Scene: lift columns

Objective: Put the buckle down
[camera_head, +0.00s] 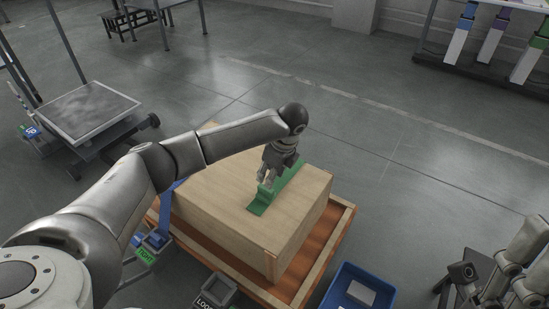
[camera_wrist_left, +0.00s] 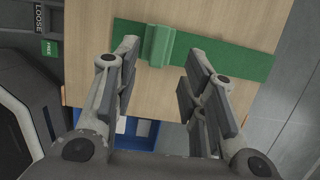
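The buckle looks to be the raised green block (camera_wrist_left: 157,45) on a flat green strap (camera_wrist_left: 225,57). The strap lies across the top of a wooden box (camera_head: 222,177) and also shows in the head view (camera_head: 258,208). My left gripper (camera_head: 266,184) is over the box top at the strap. In the left wrist view its fingers (camera_wrist_left: 163,62) are wide apart. The block lies between and beyond them, nearer the left finger, with a small gap. In the head view the gripper hides the block. My right gripper (camera_head: 466,284) is at the lower right, away from the box; its fingers are unclear.
The box stands on an orange-brown wooden pallet or tray (camera_head: 318,262). A blue bin (camera_head: 341,285) with a pale block stands in front. A bin marked LOOSE (camera_head: 214,293) and a blue strap with a clip (camera_head: 153,240) are nearby. A cart (camera_head: 85,110) stands left.

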